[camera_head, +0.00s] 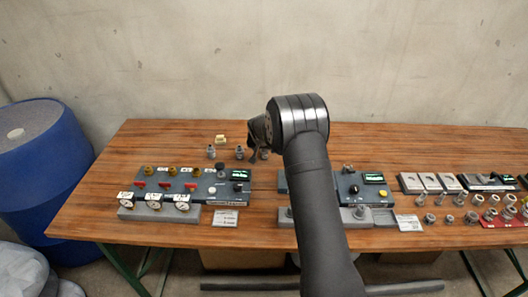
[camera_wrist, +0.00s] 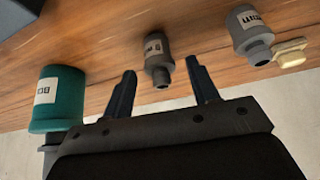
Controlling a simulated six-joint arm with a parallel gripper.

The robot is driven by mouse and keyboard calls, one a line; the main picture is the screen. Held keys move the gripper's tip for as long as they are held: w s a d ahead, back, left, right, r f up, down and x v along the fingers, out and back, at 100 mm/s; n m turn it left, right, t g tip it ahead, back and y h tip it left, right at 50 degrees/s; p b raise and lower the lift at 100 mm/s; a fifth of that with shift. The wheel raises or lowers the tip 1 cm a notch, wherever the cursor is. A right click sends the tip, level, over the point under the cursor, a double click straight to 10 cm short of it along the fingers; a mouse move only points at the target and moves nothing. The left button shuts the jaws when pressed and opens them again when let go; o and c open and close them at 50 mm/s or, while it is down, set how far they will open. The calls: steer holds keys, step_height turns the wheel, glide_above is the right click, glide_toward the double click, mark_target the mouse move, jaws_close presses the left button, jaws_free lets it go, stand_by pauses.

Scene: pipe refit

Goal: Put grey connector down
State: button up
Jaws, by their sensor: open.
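My gripper (camera_wrist: 162,88) is open, with its two dark fingers apart. A grey connector (camera_wrist: 158,58) with a small label and a narrow neck is between the fingertips in the wrist view, with gaps visible on both sides. It appears to stand on the wooden table; in the head view it is the small grey piece (camera_head: 239,152) just left of my gripper (camera_head: 252,156). A second grey connector (camera_wrist: 248,32) stands to one side in the wrist view, and in the head view further left (camera_head: 211,152). The label writing is too small to read.
A teal labelled cylinder (camera_wrist: 57,98) is close beside one finger. A pale yellow block (camera_wrist: 290,53) lies by the second grey connector. A dark panel (camera_head: 190,188) with red valves and gauges stands in front; more fittings (camera_head: 472,217) fill the right. Table's back left is clear.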

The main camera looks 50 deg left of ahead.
mark_target(264, 152)
steer(key=v, duration=0.9)
steer(key=shift+r, duration=0.15)
steer(key=x, duration=1.2)
steer(key=shift+s, duration=0.1)
steer(key=shift+r, duration=1.05)
steer(key=shift+d, duration=0.1)
